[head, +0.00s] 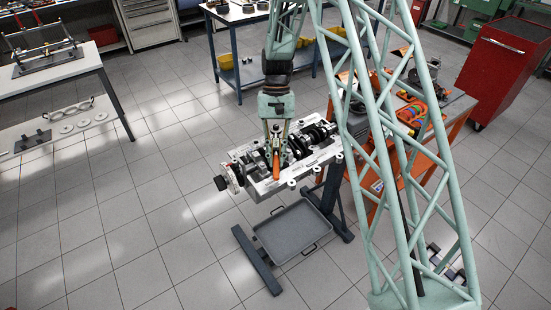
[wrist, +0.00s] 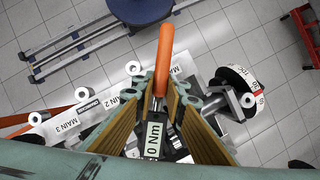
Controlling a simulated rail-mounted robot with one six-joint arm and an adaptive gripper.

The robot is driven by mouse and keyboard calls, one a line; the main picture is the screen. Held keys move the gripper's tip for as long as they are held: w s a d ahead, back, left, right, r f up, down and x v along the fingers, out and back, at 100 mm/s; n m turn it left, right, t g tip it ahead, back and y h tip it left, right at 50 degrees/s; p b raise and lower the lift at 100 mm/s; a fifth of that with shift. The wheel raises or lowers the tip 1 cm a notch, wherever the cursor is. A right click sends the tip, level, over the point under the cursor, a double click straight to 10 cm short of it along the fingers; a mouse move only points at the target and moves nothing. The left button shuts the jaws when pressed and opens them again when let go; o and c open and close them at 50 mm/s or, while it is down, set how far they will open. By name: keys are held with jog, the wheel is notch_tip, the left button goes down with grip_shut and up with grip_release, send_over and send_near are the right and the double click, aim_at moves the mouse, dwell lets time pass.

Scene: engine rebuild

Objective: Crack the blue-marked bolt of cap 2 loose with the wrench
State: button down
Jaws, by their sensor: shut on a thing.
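My gripper (head: 276,150) is over the engine block (head: 262,187), shut on the wrench, with its fingers pointing down. The wrench has an orange handle (wrist: 165,60) and a display reading 0 Nm (wrist: 154,139). In the wrist view my gripper's tan-lined fingers (wrist: 158,100) stand on either side of the wrench. The MAIN 2 label (wrist: 107,101) is on the block's edge left of the wrench, with the MAIN 3 label (wrist: 69,127) further left. Cap 2 and its blue-marked bolt cannot be made out; the fingers and wrench cover that area. Whether the wrench sits on a bolt cannot be told.
A numbered dial wheel (wrist: 243,82) sticks out at the block's end. A grey drip tray (head: 295,232) lies below the engine stand. An orange workbench (head: 449,135) with tools stands to the right. A red cabinet (head: 500,70) is behind it.

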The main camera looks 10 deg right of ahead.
jog(key=shift+s+d+n+h, duration=0.2)
jog(key=shift+d+n+h, duration=0.2)
jog(key=shift+d+n, duration=0.95)
dwell(1.5)
jog(key=shift+w+d+n+h, duration=0.15)
jog(key=shift+d+n, duration=0.3)
jog(key=shift+d, duration=0.45)
jog(key=shift+s+d+n+h, duration=0.1)
jog(key=shift+d+n+h, duration=0.25)
jog(key=shift+d, duration=0.5)
dwell(0.5)
jog(key=shift+a+m+y, duration=0.3)
jog(key=shift+a+m, duration=0.25)
jog(key=shift+a, duration=0.25)
dwell(1.1)
jog(key=shift+r, duration=0.25)
dwell(0.8)
